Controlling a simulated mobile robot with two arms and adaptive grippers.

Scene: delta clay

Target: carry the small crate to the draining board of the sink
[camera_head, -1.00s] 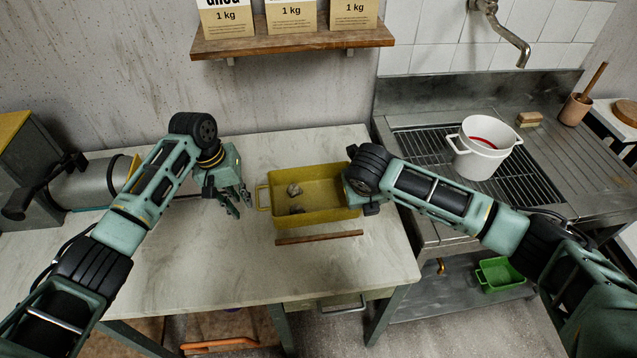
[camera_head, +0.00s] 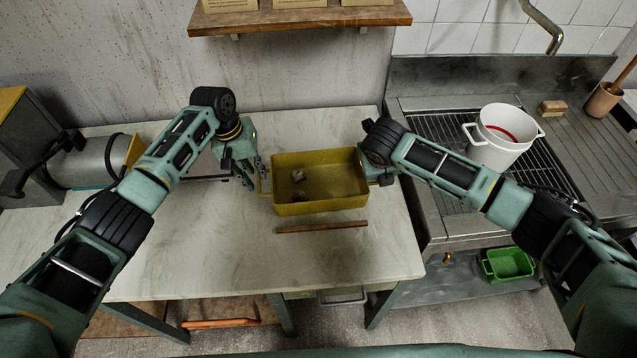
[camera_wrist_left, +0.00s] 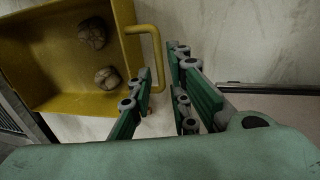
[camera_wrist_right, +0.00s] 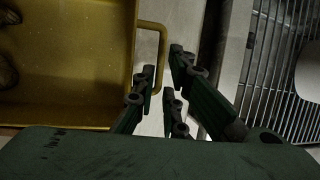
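The small yellow crate (camera_head: 320,208) stands on the pale table and holds two brownish lumps (camera_head: 298,175). My left gripper (camera_head: 250,176) is at its left handle. In the left wrist view the fingers (camera_wrist_left: 163,66) are open, with the yellow handle bar (camera_wrist_left: 157,45) between their tips. My right gripper is mostly hidden behind its wrist in the head view, at the crate's right end. In the right wrist view its fingers (camera_wrist_right: 158,70) are open, with the other handle (camera_wrist_right: 162,40) between them. The ridged metal draining board (camera_head: 590,150) is at the far right of the sink.
A white pot (camera_head: 505,150) stands on the sink's grate (camera_head: 440,130). A brush block (camera_head: 552,107) and a brown pot (camera_head: 603,100) are behind the draining board. A wooden rod (camera_head: 322,227) lies before the crate. A green crate (camera_head: 508,264) sits on the shelf below.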

